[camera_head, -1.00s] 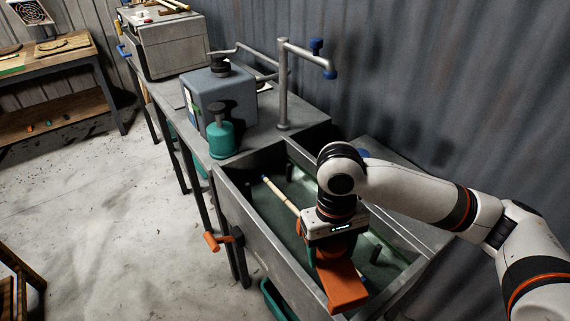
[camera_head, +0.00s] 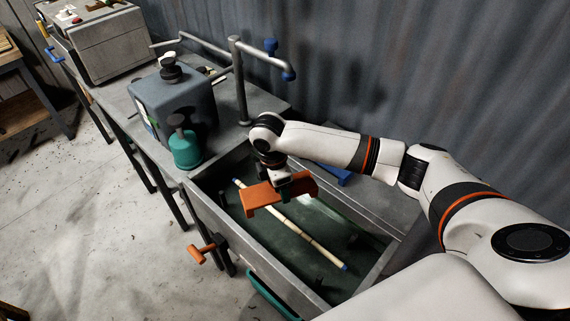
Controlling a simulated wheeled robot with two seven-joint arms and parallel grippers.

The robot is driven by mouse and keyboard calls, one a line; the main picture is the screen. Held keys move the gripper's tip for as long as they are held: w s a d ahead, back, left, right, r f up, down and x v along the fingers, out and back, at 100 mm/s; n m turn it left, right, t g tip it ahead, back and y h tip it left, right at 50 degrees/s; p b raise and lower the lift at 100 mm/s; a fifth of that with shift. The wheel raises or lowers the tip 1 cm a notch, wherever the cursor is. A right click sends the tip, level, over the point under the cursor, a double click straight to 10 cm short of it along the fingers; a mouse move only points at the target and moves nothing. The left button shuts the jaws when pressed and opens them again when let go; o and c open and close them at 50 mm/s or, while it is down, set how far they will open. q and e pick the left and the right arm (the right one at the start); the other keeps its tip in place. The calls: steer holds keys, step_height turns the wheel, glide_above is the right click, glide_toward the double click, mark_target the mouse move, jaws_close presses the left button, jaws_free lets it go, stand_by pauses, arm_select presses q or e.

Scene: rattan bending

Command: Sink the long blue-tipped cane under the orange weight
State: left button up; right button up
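The long cane (camera_head: 306,238) is pale with blue tips. It lies lengthwise in the grey tank (camera_head: 238,232), over the dark green water or floor; how deep it sits is unclear. My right gripper (camera_head: 285,183) is over the tank, shut on the orange weight (camera_head: 262,198). The weight is held crosswise above the cane's far part and hides a piece of it. I cannot tell whether weight and cane touch. The gripper's fingers are mostly hidden by the weight. My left gripper is out of view.
A blue-grey box (camera_head: 176,100) and a teal bottle (camera_head: 184,148) stand on the bench beyond the tank. A pipe with blue handles (camera_head: 240,85) rises behind. An orange handle (camera_head: 205,248) sticks out of the tank's left side. The floor at left is clear.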

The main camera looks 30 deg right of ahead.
steer(key=n, duration=0.1)
steer(key=w+d+n+p, duration=0.1)
steer(key=n, duration=0.1)
steer(key=w+d+n+p, duration=0.1)
steer(key=shift+w+d+f+t, duration=0.1)
steer(key=shift+w+f+t, duration=0.05)
steer(key=shift+w+t, duration=0.15)
steer(key=shift+w+d+f+n, duration=0.15)
steer(key=shift+d+f+n, duration=0.1)
steer(key=shift+n, duration=0.45)
steer(key=shift+f+b, duration=0.5)
step_height(320, 180, down, 6)
steer(key=b, duration=0.7)
arm_select(q)
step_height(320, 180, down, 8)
steer(key=b, duration=0.3)
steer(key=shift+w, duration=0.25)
arm_select(e)
glide_above(284, 217)
steer(key=shift+f, duration=4.2)
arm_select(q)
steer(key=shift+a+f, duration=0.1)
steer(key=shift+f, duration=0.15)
arm_select(e)
steer(key=shift+f, duration=0.2)
